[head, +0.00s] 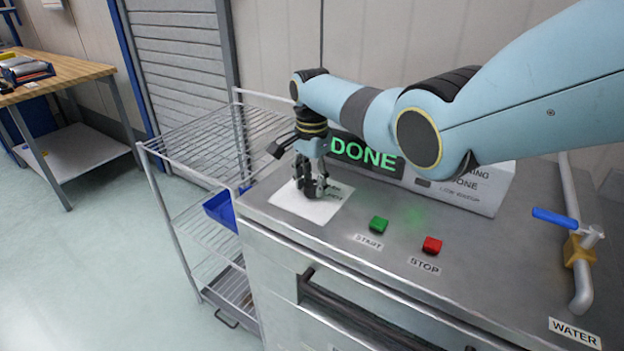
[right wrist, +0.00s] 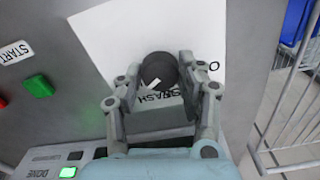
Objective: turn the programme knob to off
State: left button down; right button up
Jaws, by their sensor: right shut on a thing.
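The programme knob (right wrist: 158,68) is a dark round knob with a white pointer mark, on a white label plate (right wrist: 105,30). In the right wrist view the pointer mark lies on the knob's lower side, towards the partly covered lettering that reads WASH. Another letter, an O, shows right of the fingers; the rest is hidden. My right gripper (right wrist: 160,74) is shut on the knob, one finger on each side. In the head view my right gripper (head: 314,188) reaches down onto the white plate (head: 300,208) and hides the knob. My left gripper is not in view.
A display (head: 365,153) reads DONE in green. A green START button (head: 378,225) and a red STOP button (head: 432,245) sit right of the plate. A blue-handled water valve (head: 556,218) stands farther right. A wire rack (head: 190,150) stands left of the machine.

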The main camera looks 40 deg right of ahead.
jog(key=n+p, duration=0.1)
jog(key=n, duration=0.4)
jog(key=shift+n, duration=0.3)
jog(key=n+p, duration=0.1)
jog(key=n, duration=1.1)
jog(key=shift+n+p, duration=0.3)
jog(key=shift+p, duration=0.05)
jog(key=n, duration=0.3)
jog(key=shift+n, duration=1.9)
jog(key=o, duration=1.2)
jog(key=shift+c, duration=0.2)
